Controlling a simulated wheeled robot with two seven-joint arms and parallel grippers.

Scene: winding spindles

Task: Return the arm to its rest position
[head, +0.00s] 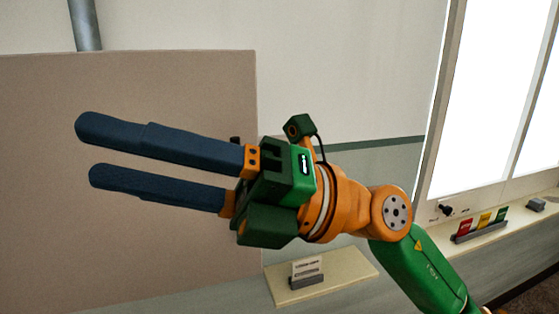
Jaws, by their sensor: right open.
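My right gripper (92,152) is in the middle left of the head view, with its two long dark blue fingers pointing left. The fingers are parted with a clear gap between them, and nothing is held. Its green and orange wrist and forearm come in from the lower right. The gripper is raised in front of a brown panel (45,230). My left gripper does not show. No spindles are in view.
A small pale shelf (345,274) with a card in a holder (306,270) is on the wall below my wrist. A window sill at right bears a rack of coloured cards (481,228) and a small dark object (536,204). A grey pipe (85,25) runs above the panel.

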